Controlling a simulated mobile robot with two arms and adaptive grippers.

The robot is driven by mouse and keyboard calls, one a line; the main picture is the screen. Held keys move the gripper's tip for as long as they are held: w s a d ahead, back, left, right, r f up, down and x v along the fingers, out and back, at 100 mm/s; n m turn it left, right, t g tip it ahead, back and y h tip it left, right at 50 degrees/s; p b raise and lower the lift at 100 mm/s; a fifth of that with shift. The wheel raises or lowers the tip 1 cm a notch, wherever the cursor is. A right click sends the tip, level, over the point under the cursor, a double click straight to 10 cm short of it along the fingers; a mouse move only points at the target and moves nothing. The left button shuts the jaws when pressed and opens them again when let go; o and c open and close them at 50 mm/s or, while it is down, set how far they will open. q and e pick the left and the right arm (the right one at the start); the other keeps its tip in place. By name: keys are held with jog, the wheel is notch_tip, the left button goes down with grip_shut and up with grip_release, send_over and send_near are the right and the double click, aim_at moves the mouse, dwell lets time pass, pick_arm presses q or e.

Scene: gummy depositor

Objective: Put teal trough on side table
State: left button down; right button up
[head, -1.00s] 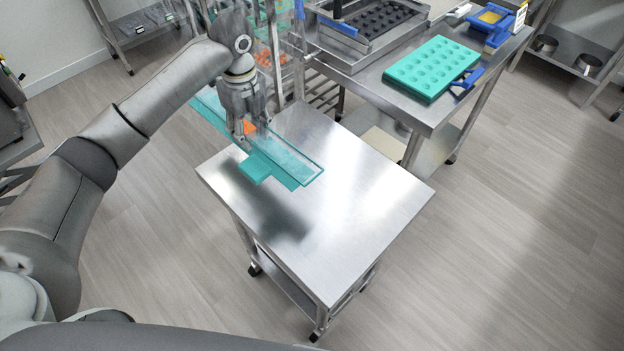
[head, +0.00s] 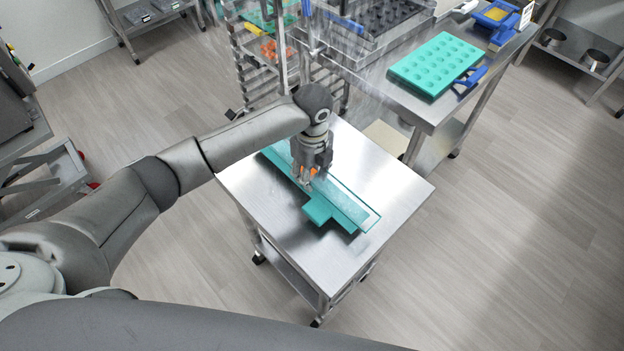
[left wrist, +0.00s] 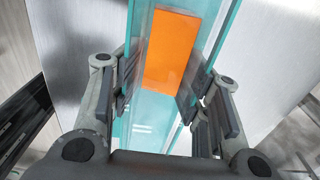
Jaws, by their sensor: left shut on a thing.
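The teal trough (head: 345,205) is long, with clear teal walls and a teal block on its near side. It lies low over the steel side table (head: 390,182), on it or just above; I cannot tell which. My left gripper (head: 307,178) is shut on the trough near its middle. In the left wrist view the fingers (left wrist: 160,92) press the trough's walls (left wrist: 140,40) from both sides. An orange patch (left wrist: 171,50) shows inside the trough between them. My right gripper is not in view.
A steel bench (head: 425,115) behind the side table holds a green mold (head: 437,63) and a blue-handled tool (head: 470,78). A rack (head: 262,80) stands at the back left. The side table's right and front areas are bare.

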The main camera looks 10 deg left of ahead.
aim_at(313, 173)
pick_arm(q)
jog(key=shift+d+f, duration=0.1)
jog(key=shift+f, duration=1.6)
jog(key=c, duration=0.8)
grip_release()
jog(key=shift+s+f, duration=0.1)
notch_tip(313, 173, up, 12)
jog(key=shift+d+r+b, duration=0.15)
jog(key=shift+b, duration=0.35)
